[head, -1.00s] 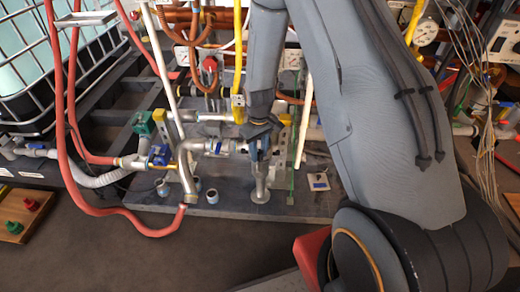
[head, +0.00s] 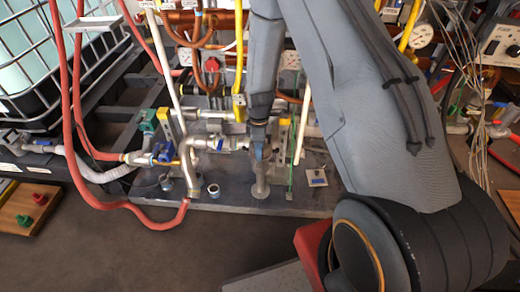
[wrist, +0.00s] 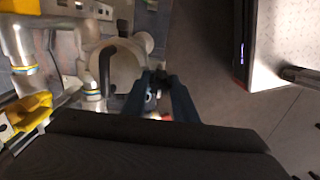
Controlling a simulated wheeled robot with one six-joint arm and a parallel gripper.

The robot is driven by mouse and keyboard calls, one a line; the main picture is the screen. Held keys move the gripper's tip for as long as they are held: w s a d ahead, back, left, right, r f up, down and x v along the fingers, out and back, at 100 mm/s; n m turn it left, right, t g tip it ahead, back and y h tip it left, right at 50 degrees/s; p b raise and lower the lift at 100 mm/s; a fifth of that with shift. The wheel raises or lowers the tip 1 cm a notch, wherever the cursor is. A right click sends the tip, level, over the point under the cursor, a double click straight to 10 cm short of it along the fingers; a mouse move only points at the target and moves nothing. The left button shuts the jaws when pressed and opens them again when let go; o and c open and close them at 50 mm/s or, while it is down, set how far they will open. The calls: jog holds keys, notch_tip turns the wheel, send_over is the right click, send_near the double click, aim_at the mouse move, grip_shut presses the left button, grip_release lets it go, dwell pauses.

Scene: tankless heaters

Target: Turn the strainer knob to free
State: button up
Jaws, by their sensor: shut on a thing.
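My gripper (head: 258,152) is low over the grey pipework, at the top of a short metal post with a round foot (head: 260,189). In the wrist view its two dark blue fingers (wrist: 162,82) are closed on a small dark part, which I take to be the strainer knob (wrist: 160,84). The fingers cover most of the knob, so its marking and exact angle are hidden. A pale round pipe end (wrist: 128,66) lies just left of the fingertips.
A blue-handled valve (head: 163,152) and a red hose (head: 150,221) are to the left. A thin green rod (head: 291,165) stands close right of my gripper. A white caged tank (head: 35,60) fills the upper left.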

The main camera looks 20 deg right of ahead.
jog(key=shift+a+n, duration=0.1)
jog(key=shift+n, duration=0.6)
jog(key=o, duration=1.1)
jog(key=shift+a, duration=0.1)
jog(key=shift+c, duration=0.2)
jog(key=shift+w+d+r, duration=0.1)
jog(key=shift+d+r, duration=0.1)
jog(key=shift+r, duration=0.35)
notch_tip(320, 180, up, 7)
jog(key=shift+f+p, duration=0.15)
jog(key=shift+p, duration=0.15)
